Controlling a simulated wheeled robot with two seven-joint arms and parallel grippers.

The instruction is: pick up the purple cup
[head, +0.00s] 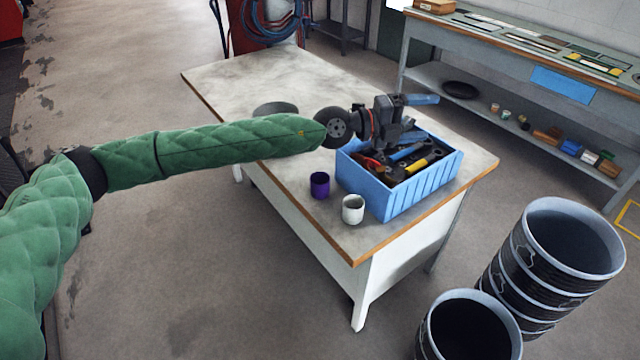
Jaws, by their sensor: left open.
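The purple cup (320,186) stands upright on the table (240,95), near its front edge and left of the blue crate. A white cup (352,209) stands just right of and in front of it. My left gripper (422,99) is open above the blue crate, beyond the purple cup and to its right, apart from it. My left arm's green sleeve passes above and behind the purple cup. My right gripper does not show.
The blue crate (420,190) holds several tools. A dark round dish (275,108) lies partly behind my arm. Dark drums (560,240) stand at the front right. A workbench (500,50) runs along the back right. The table's left part is clear.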

